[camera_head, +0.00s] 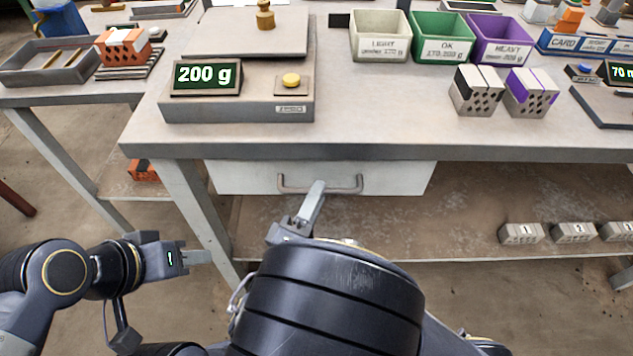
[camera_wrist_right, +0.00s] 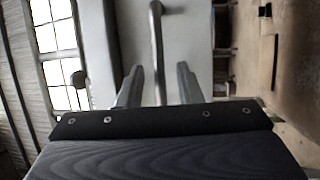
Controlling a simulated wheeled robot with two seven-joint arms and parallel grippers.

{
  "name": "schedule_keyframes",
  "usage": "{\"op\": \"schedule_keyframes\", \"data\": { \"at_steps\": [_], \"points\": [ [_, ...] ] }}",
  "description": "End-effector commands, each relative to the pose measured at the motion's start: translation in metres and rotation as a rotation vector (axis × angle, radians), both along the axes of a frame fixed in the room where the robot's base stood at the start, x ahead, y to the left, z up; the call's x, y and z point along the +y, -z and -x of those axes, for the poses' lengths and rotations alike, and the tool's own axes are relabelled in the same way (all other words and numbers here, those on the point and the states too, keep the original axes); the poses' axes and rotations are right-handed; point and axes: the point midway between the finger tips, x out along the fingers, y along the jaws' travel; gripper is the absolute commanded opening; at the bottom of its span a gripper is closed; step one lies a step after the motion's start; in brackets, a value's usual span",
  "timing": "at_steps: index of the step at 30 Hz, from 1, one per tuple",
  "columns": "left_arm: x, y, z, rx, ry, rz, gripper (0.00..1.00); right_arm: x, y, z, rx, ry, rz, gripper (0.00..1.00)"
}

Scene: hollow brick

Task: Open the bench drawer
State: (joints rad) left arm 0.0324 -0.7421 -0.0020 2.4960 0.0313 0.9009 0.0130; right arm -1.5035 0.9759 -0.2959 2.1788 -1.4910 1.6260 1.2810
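The bench drawer (camera_head: 240,178) is a pale front panel under the bench top, and it looks shut. Its grey bar handle (camera_head: 290,187) runs across the middle of the panel. My right gripper (camera_head: 317,188) is at the handle. In the right wrist view, the two fingers of my right gripper (camera_wrist_right: 158,84) are apart, one on each side of the handle bar (camera_wrist_right: 156,45), with gaps visible between. My left gripper (camera_head: 200,257) is low at the left, away from the drawer, with nothing seen in it; its finger opening is not clear from this side.
The bench top (camera_head: 390,125) holds a scale (camera_head: 238,108) reading 200 g, several labelled bins (camera_head: 445,40) and two hollow bricks (camera_head: 476,92). A lower shelf (camera_head: 420,225) with several numbered bricks lies below. A bench leg (camera_head: 195,205) stands between my left gripper and the drawer.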

Motion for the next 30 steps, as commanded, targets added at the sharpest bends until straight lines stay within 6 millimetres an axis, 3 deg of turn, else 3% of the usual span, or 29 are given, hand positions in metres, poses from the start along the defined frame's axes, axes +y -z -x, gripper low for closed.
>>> {"op": "schedule_keyframes", "data": {
  "at_steps": [7, 15, 30],
  "points": [
    [-0.0001, -0.0001, 0.0001, 0.0, 0.0, 0.0, 0.36, -0.0009, 0.0, -0.0001, 0.0, -0.001, 0.0, 0.32],
    [0.0, 0.0, 0.0001, 0.0, 0.0, 0.0, 0.36, -0.0008, -0.0001, 0.0, 0.0, -0.001, 0.0, 0.0],
    [0.0, 0.0026, 0.0001, 0.0, 0.0, 0.0, 0.36, -0.0006, 0.0007, 0.0, 0.001, -0.001, -0.001, 0.0]
  ]
}}
